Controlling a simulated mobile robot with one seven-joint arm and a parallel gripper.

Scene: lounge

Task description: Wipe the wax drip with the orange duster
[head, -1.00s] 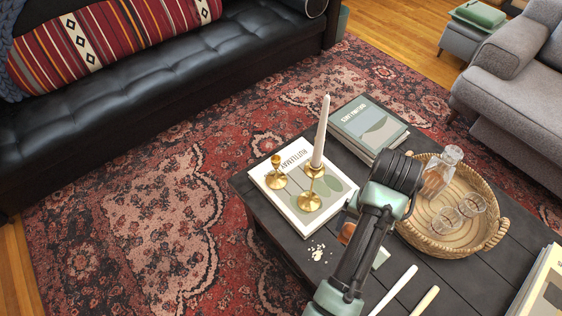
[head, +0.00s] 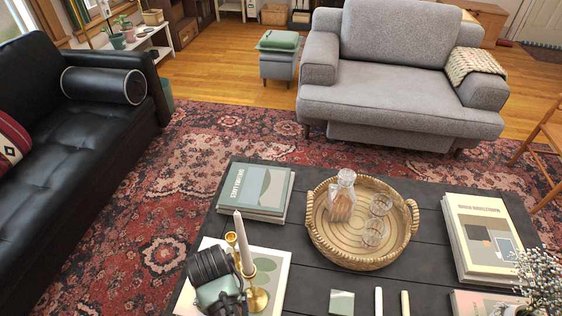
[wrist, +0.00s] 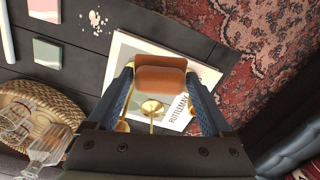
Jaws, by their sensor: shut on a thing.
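My gripper (wrist: 160,76) is shut on the orange duster (wrist: 160,84), a rust-orange block held between the two blue-grey fingers. The wax drip (wrist: 95,20) shows as pale flecks on the dark table, near the top of the wrist view. The duster is apart from the flecks, over the white book (wrist: 122,52) beside them. In the head view the wrist part of my arm covers part of that book, and neither the duster nor the wax drip shows.
Brass candlesticks (head: 257,298), one with a tall white candle (head: 243,243), stand on the white book close to my arm. A woven tray (head: 325,252) holds a decanter (head: 342,196) and glasses. Stacked books (head: 262,188), a green square (head: 342,302) and loose white candles (head: 378,300) lie on the table.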

